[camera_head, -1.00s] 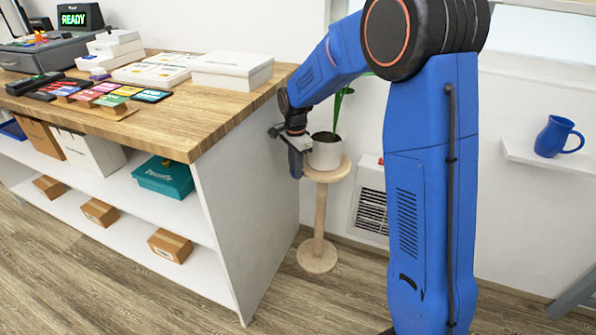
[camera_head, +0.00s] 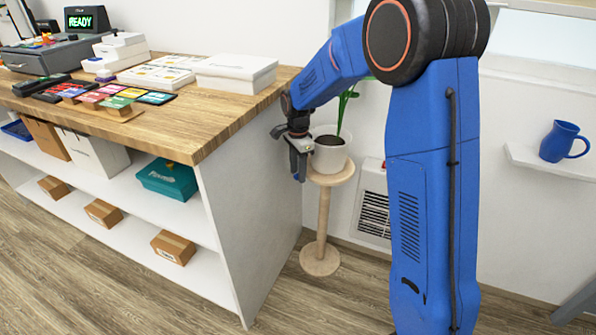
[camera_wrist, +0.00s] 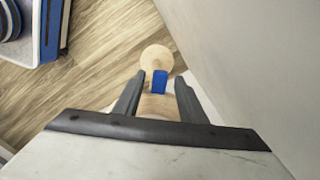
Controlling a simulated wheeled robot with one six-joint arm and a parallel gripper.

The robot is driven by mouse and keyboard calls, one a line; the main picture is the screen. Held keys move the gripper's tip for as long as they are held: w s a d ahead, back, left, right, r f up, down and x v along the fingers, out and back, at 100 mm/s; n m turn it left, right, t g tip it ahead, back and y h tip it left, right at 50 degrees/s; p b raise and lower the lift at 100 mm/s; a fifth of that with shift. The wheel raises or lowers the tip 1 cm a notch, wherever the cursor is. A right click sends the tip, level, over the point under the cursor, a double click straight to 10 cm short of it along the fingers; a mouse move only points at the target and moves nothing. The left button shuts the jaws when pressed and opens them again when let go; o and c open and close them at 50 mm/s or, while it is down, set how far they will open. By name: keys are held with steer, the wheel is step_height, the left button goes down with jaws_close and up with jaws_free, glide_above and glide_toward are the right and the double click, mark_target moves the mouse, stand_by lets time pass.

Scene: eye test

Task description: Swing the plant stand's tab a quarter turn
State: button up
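The plant stand is a pale wooden post with a round top (camera_head: 341,177) and a round foot (camera_head: 320,262). It stands beside the counter's end panel and bears a white pot (camera_head: 331,155) with a green plant. In the wrist view, the foot (camera_wrist: 156,57) lies beyond a small blue tab (camera_wrist: 159,82). My gripper (camera_head: 299,178) points down at the left side of the stand's top. In the wrist view, my gripper (camera_wrist: 160,75) is open, with the tab between its fingers and a visible gap on each side. Depth is hard to tell. The tab is hidden in the head view.
The wooden counter (camera_head: 215,115) and its white end panel (camera_head: 250,210) stand close left of my gripper. A floor-level vent unit (camera_head: 372,210) is behind the stand. A blue mug (camera_head: 562,141) sits on a wall shelf at right. The floor before the stand is clear.

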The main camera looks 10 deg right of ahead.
steer(key=shift+r, duration=3.75)
